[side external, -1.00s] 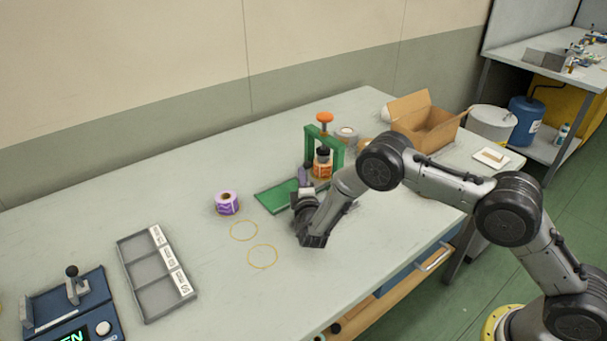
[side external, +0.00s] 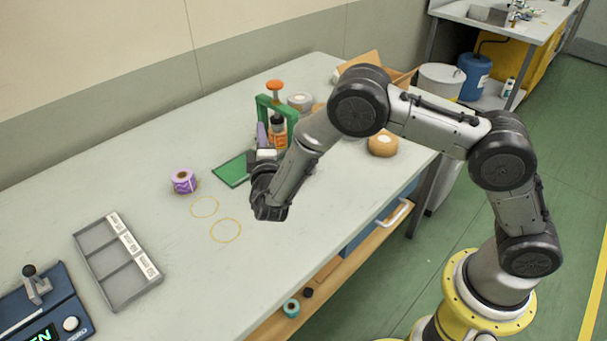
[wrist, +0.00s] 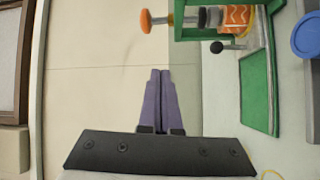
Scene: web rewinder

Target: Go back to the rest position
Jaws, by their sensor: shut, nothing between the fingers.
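My gripper shows in the wrist view (wrist: 160,100) with its two purple fingers shut together and nothing between them. In the side view my gripper (side external: 262,136) is held above the table, close to the green rewinder frame (side external: 292,112). The rewinder has an orange knob and a green base plate (side external: 230,170). An orange patterned roll (side external: 278,133) sits in the frame. In the wrist view the rewinder's green frame (wrist: 262,90) lies to the right of my fingers, apart from them.
A purple roll (side external: 184,181) stands by two yellow rings on the table (side external: 150,170). A grey tray (side external: 118,262) and a blue device (side external: 45,315) are at left. A tan roll (side external: 383,144) and a cardboard box (side external: 400,76) are behind my arm. The table's front middle is clear.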

